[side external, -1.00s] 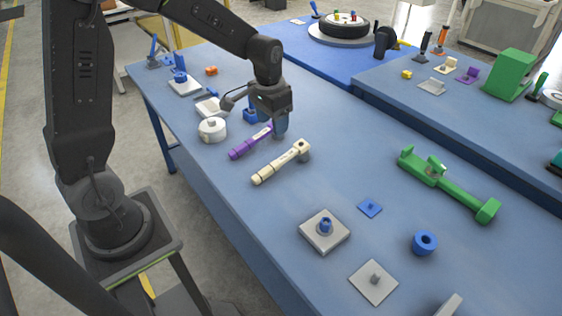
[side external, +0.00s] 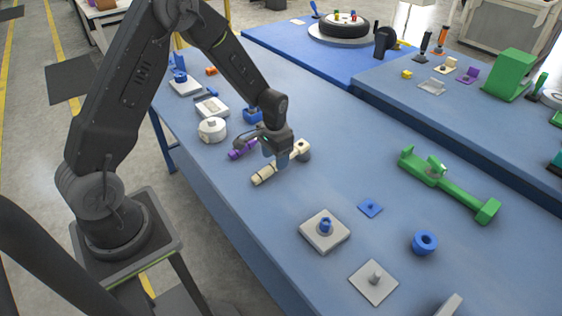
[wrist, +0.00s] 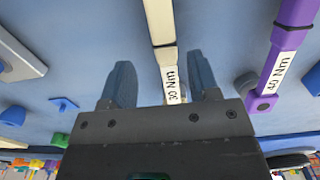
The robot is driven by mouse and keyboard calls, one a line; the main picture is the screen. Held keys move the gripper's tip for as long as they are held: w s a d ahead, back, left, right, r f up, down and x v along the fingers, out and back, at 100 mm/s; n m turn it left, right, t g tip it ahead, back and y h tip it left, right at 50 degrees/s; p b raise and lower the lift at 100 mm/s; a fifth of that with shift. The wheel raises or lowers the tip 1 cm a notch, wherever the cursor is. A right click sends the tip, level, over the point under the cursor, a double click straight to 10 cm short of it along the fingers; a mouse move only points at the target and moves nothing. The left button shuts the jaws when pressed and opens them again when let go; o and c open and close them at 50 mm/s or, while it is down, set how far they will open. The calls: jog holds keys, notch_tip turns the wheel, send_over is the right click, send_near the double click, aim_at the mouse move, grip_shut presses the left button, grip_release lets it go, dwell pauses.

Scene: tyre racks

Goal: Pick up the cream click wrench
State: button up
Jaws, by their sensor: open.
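The cream click wrench (side external: 264,175) lies on the blue table in the side view, partly hidden by my gripper (side external: 284,162). Its head end (side external: 303,149) shows to the right of the gripper. In the wrist view the cream wrench (wrist: 163,50), with a label reading 30 Nm, runs between the two fingers of my open gripper (wrist: 163,82). The fingers stand on either side of it; I cannot tell how far above the table they are. A purple wrench (side external: 240,150) lies beside it, also in the wrist view (wrist: 285,50) with a 40 Nm label.
A white round part (side external: 212,131) and a blue block (side external: 253,115) sit beyond the purple wrench. A grey plate with a blue peg (side external: 325,232) and a green tool (side external: 450,186) lie to the right. The table between the cream wrench and the green tool is clear.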

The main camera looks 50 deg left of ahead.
aim_at(274, 164)
jog(key=shift+a+f, duration=0.2)
jog(key=shift+f, duration=1)
jog(key=shift+a+f, duration=0.15)
jog(key=shift+f, duration=1)
jog(key=shift+c, duration=0.4)
grip_shut()
jog(key=shift+r, duration=0.1)
jog(key=shift+r, duration=0.5)
notch_tip(274, 164, up, 3)
jog(key=shift+f, duration=0.1)
jog(key=s+a+r, duration=0.7)
jog(key=a, duration=0.2)
jog(key=shift+s, duration=0.15)
